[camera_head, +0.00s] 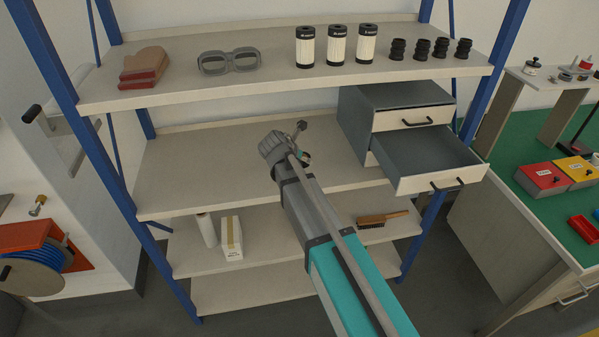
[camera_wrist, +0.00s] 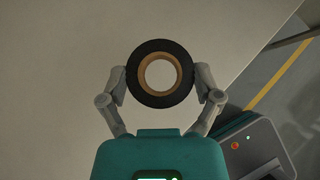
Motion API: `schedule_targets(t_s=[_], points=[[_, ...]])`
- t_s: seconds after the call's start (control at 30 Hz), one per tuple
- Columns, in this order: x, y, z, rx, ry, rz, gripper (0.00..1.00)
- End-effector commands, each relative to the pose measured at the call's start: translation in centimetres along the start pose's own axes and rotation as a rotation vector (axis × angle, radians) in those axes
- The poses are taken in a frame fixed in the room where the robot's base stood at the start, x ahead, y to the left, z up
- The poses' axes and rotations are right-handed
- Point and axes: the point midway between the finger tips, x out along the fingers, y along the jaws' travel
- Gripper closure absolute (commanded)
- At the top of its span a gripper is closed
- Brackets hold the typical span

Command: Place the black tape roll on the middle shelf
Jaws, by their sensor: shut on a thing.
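My gripper (camera_wrist: 160,78) is shut on the black tape roll (camera_wrist: 160,102), with one finger pressed against each side. In the wrist view the roll shows as a black ring with a brown core. A pale surface shows behind it and through its hole. In the head view my gripper (camera_head: 301,148) appears over the middle shelf (camera_head: 200,175), left of the drawer unit. My wrist hides most of the roll there. Whether the roll touches the shelf I cannot tell. The shelf is pale, with blue posts.
A grey drawer unit (camera_head: 361,120) stands at the shelf's right, its lower drawer (camera_head: 441,183) pulled out. The shelf's left part is bare. The upper shelf (camera_head: 270,80) overhangs with goggles (camera_head: 229,63) and cylinders.

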Motion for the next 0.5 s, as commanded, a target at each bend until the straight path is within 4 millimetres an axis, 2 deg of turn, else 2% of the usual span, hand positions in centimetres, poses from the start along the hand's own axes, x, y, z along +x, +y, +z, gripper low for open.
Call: schedule_targets(t_s=[0.03, 0.13, 0.5], points=[[0.81, 0.32, -0.3, 0.0, 0.0, 0.0, 0.58], [1.32, 0.57, -0.37, 0.0, 0.0, 0.0, 0.58], [1.47, 0.67, -0.3, 0.0, 0.0, 0.0, 0.58]])
